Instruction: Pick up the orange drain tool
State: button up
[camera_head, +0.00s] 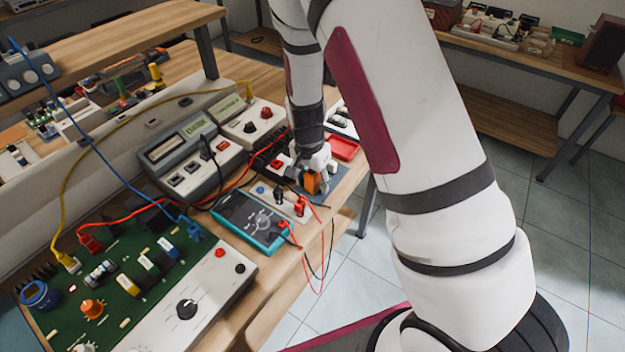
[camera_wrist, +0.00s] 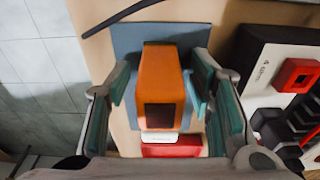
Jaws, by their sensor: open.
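The orange drain tool (camera_wrist: 163,68) is a blocky orange piece with a dark recess in the end facing the wrist camera. It rests on a blue-grey mat (camera_wrist: 125,38) on the workbench. In the head view the tool (camera_head: 312,184) shows small, partly hidden by my gripper (camera_head: 309,174). In the wrist view my gripper (camera_wrist: 163,90) is open, with its teal finger pads to the left and right of the tool. A gap shows on the left; on the right the pads look very close, and I cannot tell whether they touch.
A red tray (camera_head: 343,148) lies just beyond the tool. A teal multimeter (camera_head: 250,221) with red and black leads lies nearer on the bench. A black-topped device with red terminals (camera_wrist: 285,75) stands to the right in the wrist view. The bench edge and tiled floor are close by.

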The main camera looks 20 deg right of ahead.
grip_shut()
jog(key=shift+r, duration=0.1)
